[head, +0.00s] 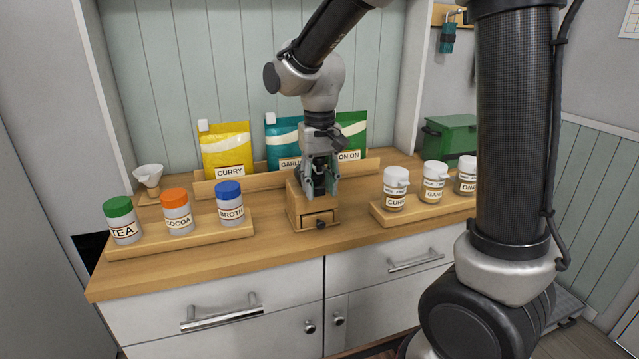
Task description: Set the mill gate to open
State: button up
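The mill (299,212) is a small wooden box with a front drawer and a dark round knob, standing upright on the counter at the middle. My gripper (321,190) points down at the top of the mill. Its grey fingers look apart, with something dark between them. I cannot tell whether that dark part belongs to the mill or to my gripper, or whether the fingers press on it. The mill's gate and its setting cannot be made out; my gripper hides much of the mill's top.
On the left, a wooden rack (150,250) holds the tea, cocoa and broth jars. A white funnel (148,176) stands behind. On the right, another rack (425,212) holds several shakers. Behind the mill, a wooden holder (230,184) carries yellow, teal and green pouches.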

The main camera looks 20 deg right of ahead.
grip_shut()
jog(key=shift+s, duration=0.1)
jog(key=s, duration=0.2)
jog(key=shift+s, duration=0.3)
jog(key=shift+o, duration=2.1)
grip_release()
jog(key=shift+r, duration=0.1)
notch_tip(320, 180, up, 12)
